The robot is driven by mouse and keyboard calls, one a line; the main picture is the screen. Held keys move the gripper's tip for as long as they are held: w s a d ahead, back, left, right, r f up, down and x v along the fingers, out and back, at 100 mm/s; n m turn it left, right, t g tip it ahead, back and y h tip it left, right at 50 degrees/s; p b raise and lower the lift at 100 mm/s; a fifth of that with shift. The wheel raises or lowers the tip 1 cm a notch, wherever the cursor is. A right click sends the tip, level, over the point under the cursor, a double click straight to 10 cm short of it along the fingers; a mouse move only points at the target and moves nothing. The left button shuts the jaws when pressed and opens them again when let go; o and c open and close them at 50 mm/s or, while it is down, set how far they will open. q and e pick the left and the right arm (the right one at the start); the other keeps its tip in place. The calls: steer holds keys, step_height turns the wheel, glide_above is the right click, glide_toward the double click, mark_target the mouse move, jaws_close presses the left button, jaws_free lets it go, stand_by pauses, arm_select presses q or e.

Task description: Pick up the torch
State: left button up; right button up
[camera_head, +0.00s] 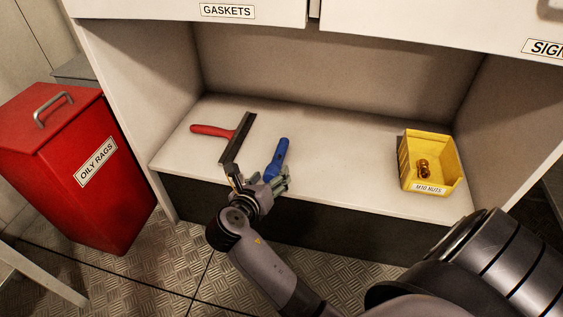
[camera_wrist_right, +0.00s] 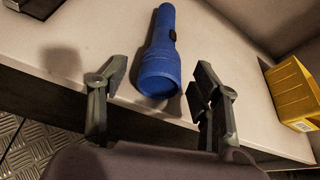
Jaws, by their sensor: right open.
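The torch (camera_head: 278,158) is blue and lies on the white shelf near its front edge. In the right wrist view the torch (camera_wrist_right: 159,58) points its wide end toward me and has a dark switch on its side. My right gripper (camera_head: 262,178) is at the shelf's front edge, just short of the torch's near end. In the right wrist view its two fingers (camera_wrist_right: 158,95) are apart, one to each side of the torch's wide end, with gaps between. Nothing is held. My left gripper does not show.
A red-handled scraper (camera_head: 236,138) lies left of the torch. A yellow bin (camera_head: 450,172) labelled M10 NUTS stands at the shelf's right. A red OILY RAGS bin (camera_head: 60,180) stands on the floor at left. Cabinet walls enclose the shelf; its middle right is bare.

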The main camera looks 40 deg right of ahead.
steer(key=shift+d, duration=0.1)
jaws_close()
stand_by(0.8)
steer(key=shift+r, duration=0.15)
